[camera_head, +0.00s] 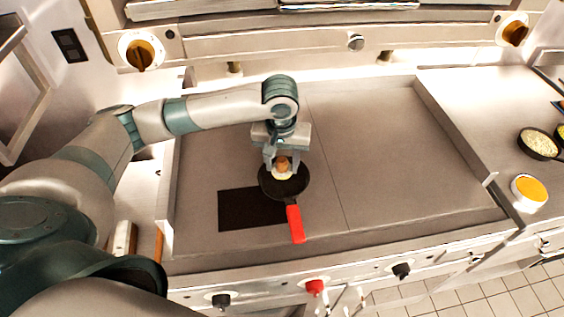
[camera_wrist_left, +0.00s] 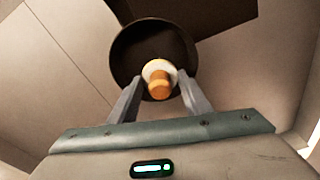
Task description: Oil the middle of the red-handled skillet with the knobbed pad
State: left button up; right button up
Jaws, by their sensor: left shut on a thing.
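The black skillet (camera_head: 296,187) with its red handle (camera_head: 295,224) sits on the grey griddle top, partly over a dark mat. The handle points toward the front edge. The knobbed pad (camera_head: 283,170) has an orange-brown knob and a pale base. My left gripper (camera_head: 283,163) is shut on its knob and holds it upright over the skillet's upper middle. In the left wrist view the pad (camera_wrist_left: 158,76) shows between the fingers, in front of the skillet (camera_wrist_left: 128,52). Whether the pad touches the pan cannot be told. My right gripper is not in view.
The dark rectangular mat (camera_head: 240,210) lies under and left of the skillet. The griddle's right half (camera_head: 400,150) is clear, bounded by a raised wall. On the right counter stand a white container with orange contents (camera_head: 529,190) and a black bowl of pale food (camera_head: 538,144).

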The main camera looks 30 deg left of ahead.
aim_at(284, 177)
pick_arm(q)
jog(key=shift+f, duration=1)
dwell(0.4)
jog(key=s+d+p, duration=0.1)
jog(key=s+p, duration=0.1)
jog(key=p, duration=0.1)
jog(key=shift+s+d+r+p, duration=0.15)
jog(key=shift+d+r+p, duration=0.1)
jog(key=shift+d+p, duration=0.1)
jog(key=shift+s+d+f+p, duration=0.15)
jog(key=shift+s+d+p, duration=0.1)
jog(key=shift+s+p, duration=0.05)
jog(key=shift+p, duration=0.7)
jog(key=shift+f, duration=0.1)
jog(key=shift+w+a, duration=0.1)
